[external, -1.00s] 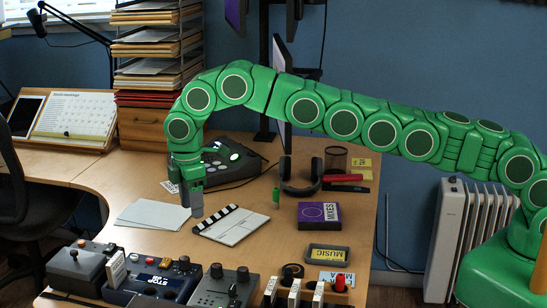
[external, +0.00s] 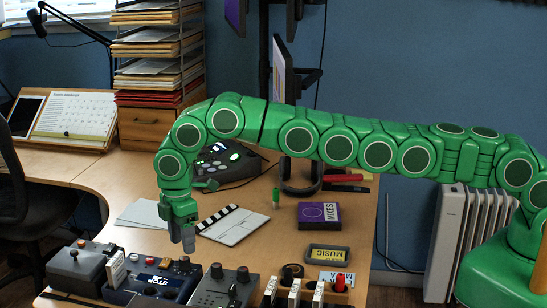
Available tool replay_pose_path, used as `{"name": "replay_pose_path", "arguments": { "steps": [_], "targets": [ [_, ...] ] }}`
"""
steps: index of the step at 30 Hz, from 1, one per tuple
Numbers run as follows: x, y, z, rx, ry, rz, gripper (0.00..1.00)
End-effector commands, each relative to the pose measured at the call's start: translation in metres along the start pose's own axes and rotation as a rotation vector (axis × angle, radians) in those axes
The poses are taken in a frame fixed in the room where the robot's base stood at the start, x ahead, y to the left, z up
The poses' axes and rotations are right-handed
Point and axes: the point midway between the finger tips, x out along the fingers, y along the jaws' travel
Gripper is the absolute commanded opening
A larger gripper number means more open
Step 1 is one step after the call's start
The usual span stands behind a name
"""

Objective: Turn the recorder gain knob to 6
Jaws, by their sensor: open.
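My gripper (external: 188,243) points down over the front part of the desk, just behind the row of devices. Its fingers are open and hold nothing that I can see; the gap is too small to make out. Below and left of it stands a dark blue device (external: 140,297) with a lit display and several small knobs and buttons. Below and right of it stands a grey box (external: 209,297) with dark knobs on top (external: 216,270). I cannot tell which device is the recorder or which knob is its gain knob. Knob markings are too small to read.
A joystick box (external: 76,268) stands left. Behind lie white paper sheets (external: 140,213), a clapperboard (external: 232,226), a small green-topped item (external: 276,196) and a purple box (external: 319,214).

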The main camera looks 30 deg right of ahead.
Motion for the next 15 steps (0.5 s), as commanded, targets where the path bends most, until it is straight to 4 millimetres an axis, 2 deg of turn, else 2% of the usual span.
{"name": "replay_pose_path", "arguments": {
  "steps": [9, 15],
  "targets": [
    [0.039, -0.001, 0.000, -0.001, 0.000, 0.000, 0.55],
    [0.053, 0.000, -0.001, -0.001, 0.002, 0.001, 0.55]
  ]
}}
